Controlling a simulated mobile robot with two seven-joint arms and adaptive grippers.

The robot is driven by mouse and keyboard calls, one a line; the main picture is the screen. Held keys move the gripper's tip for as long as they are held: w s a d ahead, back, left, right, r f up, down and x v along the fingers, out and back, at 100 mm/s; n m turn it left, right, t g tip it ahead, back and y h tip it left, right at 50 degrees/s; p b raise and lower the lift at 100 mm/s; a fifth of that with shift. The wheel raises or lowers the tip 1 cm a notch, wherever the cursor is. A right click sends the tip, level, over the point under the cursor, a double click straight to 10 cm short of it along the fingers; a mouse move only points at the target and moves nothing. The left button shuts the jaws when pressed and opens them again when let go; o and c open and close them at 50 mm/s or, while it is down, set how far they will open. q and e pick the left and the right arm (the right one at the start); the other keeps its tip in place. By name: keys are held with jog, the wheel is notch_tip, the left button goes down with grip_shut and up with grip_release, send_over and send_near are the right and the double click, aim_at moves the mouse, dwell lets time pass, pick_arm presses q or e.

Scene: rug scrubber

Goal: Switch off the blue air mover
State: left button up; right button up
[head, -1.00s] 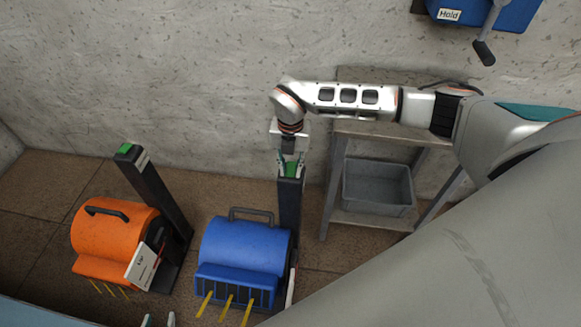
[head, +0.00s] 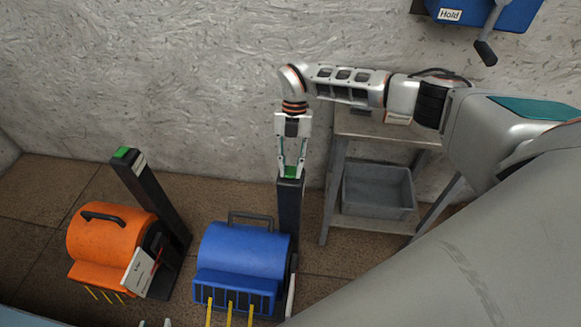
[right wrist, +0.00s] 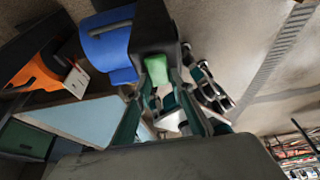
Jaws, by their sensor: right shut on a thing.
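The blue air mover (head: 242,255) stands on the floor, with a dark post (head: 290,210) at its right side. A green switch (head: 291,171) sits on top of this post. My right gripper (head: 291,174) reaches down from above, its two fingers shut on the green switch. The right wrist view shows the green switch (right wrist: 155,70) between the fingers, with the blue mover (right wrist: 110,45) beyond; the fingertips partly hide it. My left gripper (head: 155,323) shows only as two fingertips, apart and empty, at the bottom edge of the head view.
An orange air mover (head: 110,232) with its own green-topped post (head: 152,195) and a white tag (head: 138,272) stands to the left. A metal shelf (head: 372,127) with a grey bin (head: 378,188) is at the right. A blue box with a handle hangs on the wall (head: 515,14).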

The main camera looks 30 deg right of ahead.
jog(key=o, duration=1.1)
jog(key=v, duration=1.2)
